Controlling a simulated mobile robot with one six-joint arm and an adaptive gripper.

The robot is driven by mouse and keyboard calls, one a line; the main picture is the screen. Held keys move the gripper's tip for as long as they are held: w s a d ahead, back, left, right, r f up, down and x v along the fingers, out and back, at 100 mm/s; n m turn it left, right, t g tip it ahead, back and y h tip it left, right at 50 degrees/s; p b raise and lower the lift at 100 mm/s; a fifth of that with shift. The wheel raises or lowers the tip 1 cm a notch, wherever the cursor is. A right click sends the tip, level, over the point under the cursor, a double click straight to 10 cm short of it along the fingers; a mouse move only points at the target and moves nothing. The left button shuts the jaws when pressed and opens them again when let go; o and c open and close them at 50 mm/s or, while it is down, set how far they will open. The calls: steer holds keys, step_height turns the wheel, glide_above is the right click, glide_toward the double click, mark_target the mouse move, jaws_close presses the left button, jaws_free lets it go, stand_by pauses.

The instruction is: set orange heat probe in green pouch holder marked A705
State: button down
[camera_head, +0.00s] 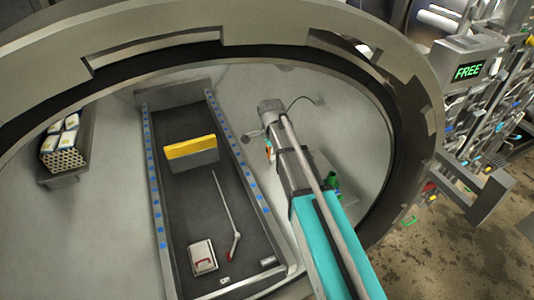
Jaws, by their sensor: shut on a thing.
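My arm reaches through the round retort opening from the lower right. My gripper (267,142) is small and mostly hidden at the arm's far end. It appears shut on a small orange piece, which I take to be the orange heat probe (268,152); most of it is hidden. A green object (332,184), likely the green pouch holder, shows just right of my arm near the right inner wall. It is partly hidden by the arm, and no A705 marking is readable. The gripper is left of it and apart from it in the picture.
The thick retort rim (150,50) surrounds the arm. Inside are a dark track (185,210) with a yellow-topped block (190,147), a white box (202,257) and a thin rod (226,205). A basket (62,178) holds white packs. A display (468,72) reads FREE.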

steer(key=shift+r, duration=0.15)
steer(key=shift+r+p, duration=3.35)
steer(key=shift+p, duration=0.15)
steer(key=shift+w, duration=0.2)
steer(key=shift+a, duration=0.15)
